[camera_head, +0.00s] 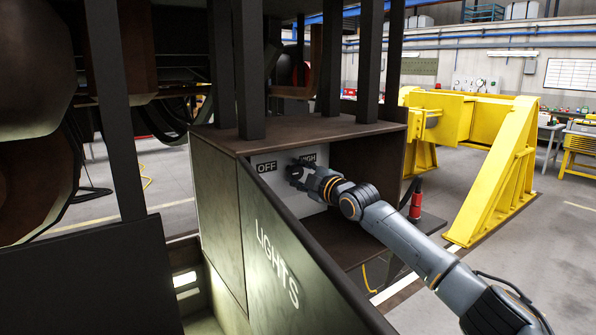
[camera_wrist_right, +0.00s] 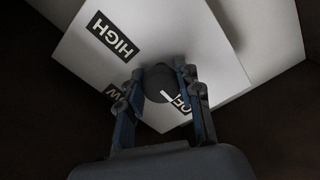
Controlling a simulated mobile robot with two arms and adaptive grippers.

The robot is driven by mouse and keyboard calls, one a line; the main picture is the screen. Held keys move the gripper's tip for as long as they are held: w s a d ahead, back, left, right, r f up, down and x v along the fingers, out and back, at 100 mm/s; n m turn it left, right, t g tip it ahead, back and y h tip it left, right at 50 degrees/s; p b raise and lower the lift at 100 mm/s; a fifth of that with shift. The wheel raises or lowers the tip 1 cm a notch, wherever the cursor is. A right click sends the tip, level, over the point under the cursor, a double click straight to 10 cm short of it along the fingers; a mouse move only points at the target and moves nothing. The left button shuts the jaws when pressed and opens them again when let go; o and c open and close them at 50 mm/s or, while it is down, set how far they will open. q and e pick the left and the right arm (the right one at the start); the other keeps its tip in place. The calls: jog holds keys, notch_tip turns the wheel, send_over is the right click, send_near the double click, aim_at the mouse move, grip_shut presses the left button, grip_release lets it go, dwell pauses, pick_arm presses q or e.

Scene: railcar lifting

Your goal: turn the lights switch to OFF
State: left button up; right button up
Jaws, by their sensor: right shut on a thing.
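The lights switch is a dark round knob (camera_wrist_right: 160,80) on a white panel (camera_wrist_right: 205,60). In the right wrist view a white mark on it lies at its lower edge, towards the partly hidden OFF label (camera_wrist_right: 181,101). The HIGH label (camera_wrist_right: 113,36) is upside down in that view, and a third label is mostly covered by a finger. My right gripper (camera_wrist_right: 160,92) has its fingers on both sides of the knob and is shut on it. In the head view the right gripper (camera_head: 299,174) hides the knob, beside the OFF label (camera_head: 266,167). My left gripper is not in view.
The panel sits inside an open brown metal box (camera_head: 360,132) with LIGHTS written on its dark front wall (camera_head: 283,255). Dark upright posts (camera_head: 248,70) rise from its top. A yellow stand (camera_head: 497,170) and a red cylinder (camera_head: 416,203) are to the right.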

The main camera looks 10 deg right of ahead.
jog(key=shift+f+n, duration=0.2)
jog(key=shift+n, duration=0.1)
jog(key=o, duration=1.1)
jog(key=shift+o, duration=0.3)
jog(key=shift+r, duration=0.1)
jog(key=v, duration=1.2)
